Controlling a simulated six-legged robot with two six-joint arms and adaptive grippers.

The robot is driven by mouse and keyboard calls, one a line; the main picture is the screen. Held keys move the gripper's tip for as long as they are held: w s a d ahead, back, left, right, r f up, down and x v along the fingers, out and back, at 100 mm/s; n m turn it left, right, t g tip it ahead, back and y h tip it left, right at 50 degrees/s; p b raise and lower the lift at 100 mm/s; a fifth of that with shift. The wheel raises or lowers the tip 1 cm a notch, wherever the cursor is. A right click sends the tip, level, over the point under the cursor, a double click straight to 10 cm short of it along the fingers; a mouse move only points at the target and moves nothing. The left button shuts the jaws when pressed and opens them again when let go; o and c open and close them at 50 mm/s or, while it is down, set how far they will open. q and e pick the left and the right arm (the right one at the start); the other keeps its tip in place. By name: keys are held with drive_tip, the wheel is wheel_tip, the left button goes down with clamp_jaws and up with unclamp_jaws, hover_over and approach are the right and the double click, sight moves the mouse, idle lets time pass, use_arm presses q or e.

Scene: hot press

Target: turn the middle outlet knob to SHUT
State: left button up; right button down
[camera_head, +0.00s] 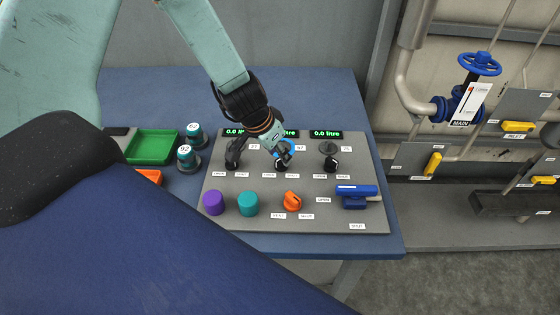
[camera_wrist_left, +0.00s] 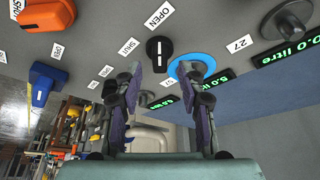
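The middle outlet knob (camera_head: 282,164) is black and sits below a blue disc (camera_head: 290,146) on the grey panel. In the left wrist view, the knob (camera_wrist_left: 158,53) has a white mark lined up towards its OPEN label (camera_wrist_left: 158,16); its SHUT label (camera_wrist_left: 128,47) is to the left. My left gripper (camera_head: 281,155) is over this knob. In the left wrist view, the gripper's (camera_wrist_left: 160,70) fingers are apart and empty, with the knob between and just beyond the tips. I cannot tell whether either finger touches it. My right gripper is not in view.
Black knobs stand on both sides, left (camera_head: 234,160) and right (camera_head: 330,163). Nearer are a purple knob (camera_head: 213,203), a teal knob (camera_head: 248,204), an orange knob (camera_head: 292,200) and a blue lever (camera_head: 356,196). A green tray (camera_head: 152,147) lies left on the blue table.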

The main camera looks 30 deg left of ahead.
use_arm(q)
drive_tip(key=shift+b+x, duration=0.6)
drive_tip(key=shift+x, duration=0.2)
drive_tip(key=shift+w+f, duration=0.2)
drive_tip(key=shift+f, duration=0.05)
drive_tip(key=shift+s+d+r, duration=0.1)
drive_tip(key=shift+s+r, duration=0.05)
drive_tip(key=shift+c, duration=1.1)
clamp_jaws()
